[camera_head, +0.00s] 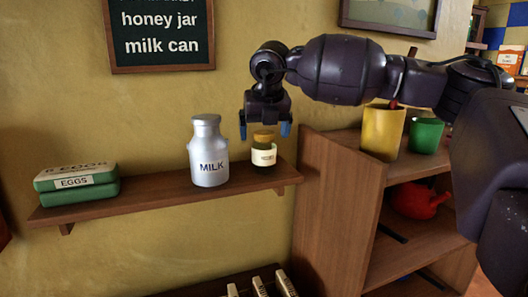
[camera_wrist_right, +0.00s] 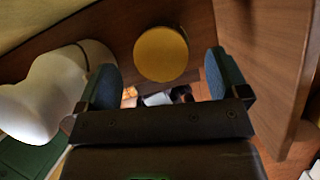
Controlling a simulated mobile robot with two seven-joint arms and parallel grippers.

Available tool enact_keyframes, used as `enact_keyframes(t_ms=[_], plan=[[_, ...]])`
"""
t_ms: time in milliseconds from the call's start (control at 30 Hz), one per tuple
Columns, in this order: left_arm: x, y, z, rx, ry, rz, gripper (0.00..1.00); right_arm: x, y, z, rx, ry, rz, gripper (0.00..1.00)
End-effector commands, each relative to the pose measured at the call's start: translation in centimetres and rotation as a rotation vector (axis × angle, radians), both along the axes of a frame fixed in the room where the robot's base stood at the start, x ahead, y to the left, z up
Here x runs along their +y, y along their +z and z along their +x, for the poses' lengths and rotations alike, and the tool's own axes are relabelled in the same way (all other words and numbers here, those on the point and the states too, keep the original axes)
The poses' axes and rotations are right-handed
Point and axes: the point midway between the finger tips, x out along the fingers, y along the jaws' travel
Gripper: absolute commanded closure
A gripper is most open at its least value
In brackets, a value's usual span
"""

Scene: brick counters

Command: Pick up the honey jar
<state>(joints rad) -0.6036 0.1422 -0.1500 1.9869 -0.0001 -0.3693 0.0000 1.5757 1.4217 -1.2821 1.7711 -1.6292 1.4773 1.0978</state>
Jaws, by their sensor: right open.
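The honey jar (camera_head: 263,155) is a small jar with a pale label and a yellow-brown lid. It stands upright on the wooden wall shelf, right of the milk can. In the right wrist view its round lid (camera_wrist_right: 161,54) shows between and just beyond the fingers. My right gripper (camera_head: 265,129) is above the jar, pointing down, with its blue fingertips spread on either side of the lid. It is open and holds nothing. In the right wrist view the gripper (camera_wrist_right: 168,78) has a clear gap between its fingers. My left gripper is not in view.
A silver milk can (camera_head: 209,158) stands close left of the jar, near one finger in the wrist view (camera_wrist_right: 45,95). A green egg box (camera_head: 77,184) lies at the left of the shelf (camera_head: 150,190). A wooden cabinet (camera_head: 335,205) rises close on the right.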

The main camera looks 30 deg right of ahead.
Motion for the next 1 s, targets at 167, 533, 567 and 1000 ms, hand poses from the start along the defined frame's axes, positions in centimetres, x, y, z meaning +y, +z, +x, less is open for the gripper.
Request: enact_keyframes(t_ms=[167, 533, 567, 1000], plan=[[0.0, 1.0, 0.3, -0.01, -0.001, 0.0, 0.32, -0.8, -2.0, 1.1, 0.002, 0.0, 0.0, 0.07], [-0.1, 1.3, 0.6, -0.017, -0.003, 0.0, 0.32, -1.1, -3.8, 1.8, 0.0, 0.0, 0.0, 0.07], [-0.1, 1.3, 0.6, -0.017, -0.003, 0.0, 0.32, -1.1, -3.8, 1.8, 0.001, -0.001, 0.001, 0.07], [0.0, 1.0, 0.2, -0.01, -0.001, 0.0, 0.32, -1.0, -3.8, 1.8, 0.001, -0.001, 0.001, 0.66]])
